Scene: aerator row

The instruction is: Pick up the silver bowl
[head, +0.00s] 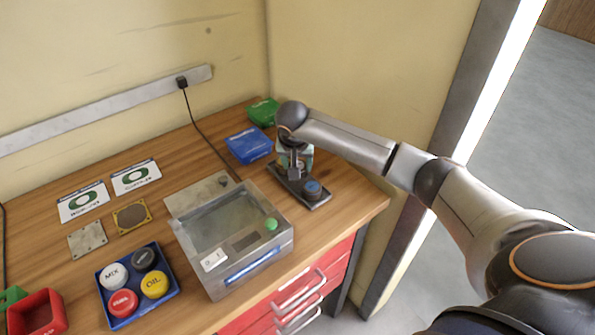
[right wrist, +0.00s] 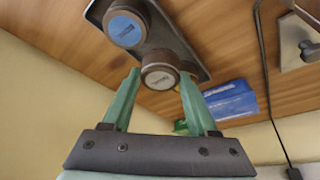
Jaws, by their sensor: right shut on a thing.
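My right gripper (head: 294,160) reaches down over a dark tray (head: 318,203) at the right end of the wooden bench. In the right wrist view its green fingers (right wrist: 160,77) are closed on the sides of a round silver-grey piece (right wrist: 160,68) with a small label on its face. It is at the dark tray, beside a blue-topped round piece (right wrist: 124,27). I cannot tell whether it is clear of the tray. No piece is plainly bowl-shaped, so I cannot confirm that this one is the silver bowl. My left gripper is not in view.
A blue box (head: 248,145) and a green box (head: 263,111) stand behind the tray. A grey device (head: 262,258) with a glass window stands to its left. A blue tray (head: 172,299) with several jars and a red bin (head: 38,313) are at the front left.

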